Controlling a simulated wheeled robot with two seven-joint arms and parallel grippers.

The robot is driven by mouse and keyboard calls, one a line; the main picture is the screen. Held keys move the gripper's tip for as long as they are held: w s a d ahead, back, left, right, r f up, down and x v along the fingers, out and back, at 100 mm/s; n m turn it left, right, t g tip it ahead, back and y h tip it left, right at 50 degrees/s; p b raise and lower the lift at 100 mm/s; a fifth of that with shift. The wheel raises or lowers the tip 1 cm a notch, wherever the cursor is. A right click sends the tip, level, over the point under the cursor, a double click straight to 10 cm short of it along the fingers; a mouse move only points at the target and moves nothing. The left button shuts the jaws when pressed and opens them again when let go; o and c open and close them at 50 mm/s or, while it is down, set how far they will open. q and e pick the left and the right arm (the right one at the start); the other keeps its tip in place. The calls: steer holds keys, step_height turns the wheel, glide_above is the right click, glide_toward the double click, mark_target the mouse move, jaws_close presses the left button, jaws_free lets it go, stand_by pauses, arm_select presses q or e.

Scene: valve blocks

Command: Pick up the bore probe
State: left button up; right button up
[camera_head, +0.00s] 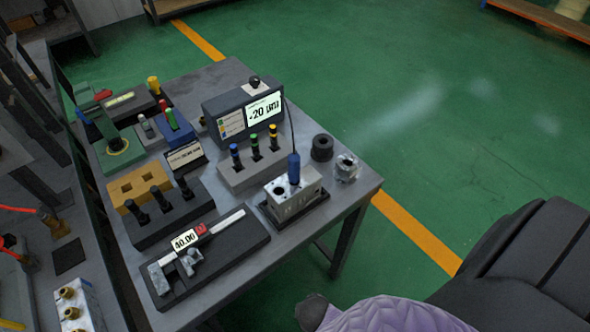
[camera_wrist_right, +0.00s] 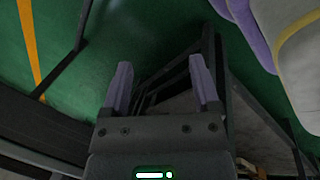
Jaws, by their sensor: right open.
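The bore probe (camera_head: 293,168) has a blue handle and stands upright in the metal valve block (camera_head: 292,198) near the table's right front corner. A thin dark cable runs from it up toward the gauge display box (camera_head: 243,110), which reads about -20. Its lower end is hidden in the block. My right gripper (camera_wrist_right: 161,78) is open and empty in the right wrist view, with floor and table frame beyond its fingers. The probe is not visible in that view. In the head view my purple right arm shows at the bottom edge, apart from the probe. My left gripper is not in view.
A dark ring (camera_head: 322,148) and a metal ring (camera_head: 346,168) stand right of the valve block. A rack (camera_head: 254,168) with coloured-top plugs is behind it. A caliper on a dark base (camera_head: 206,255) lies at front left. Green floor is open right of the table.

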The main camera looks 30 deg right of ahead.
steer(key=w+r+n+t+h, duration=0.1)
steer(key=w+r+n+h, duration=0.15)
steer(key=w+r, duration=0.65)
steer(key=n+t+h+p, duration=0.1)
steer(key=n+t+h, duration=0.2)
steer(key=n+h, duration=0.65)
glide_toward(291, 166)
steer(key=w+d+n+y, duration=0.1)
steer(key=w+d+y, duration=0.1)
steer(key=d, duration=0.1)
steer(key=x, duration=0.3)
steer(key=b+x, duration=0.1)
steer(key=x, duration=0.2)
steer(key=s+b+x, duration=0.1)
steer(key=x, duration=0.2)
steer(key=shift+w+d, duration=0.15)
steer(key=shift+d, duration=0.3)
steer(key=shift+w+d+r, duration=0.1)
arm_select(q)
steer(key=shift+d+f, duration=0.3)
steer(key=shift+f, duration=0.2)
arm_select(e)
jaws_close()
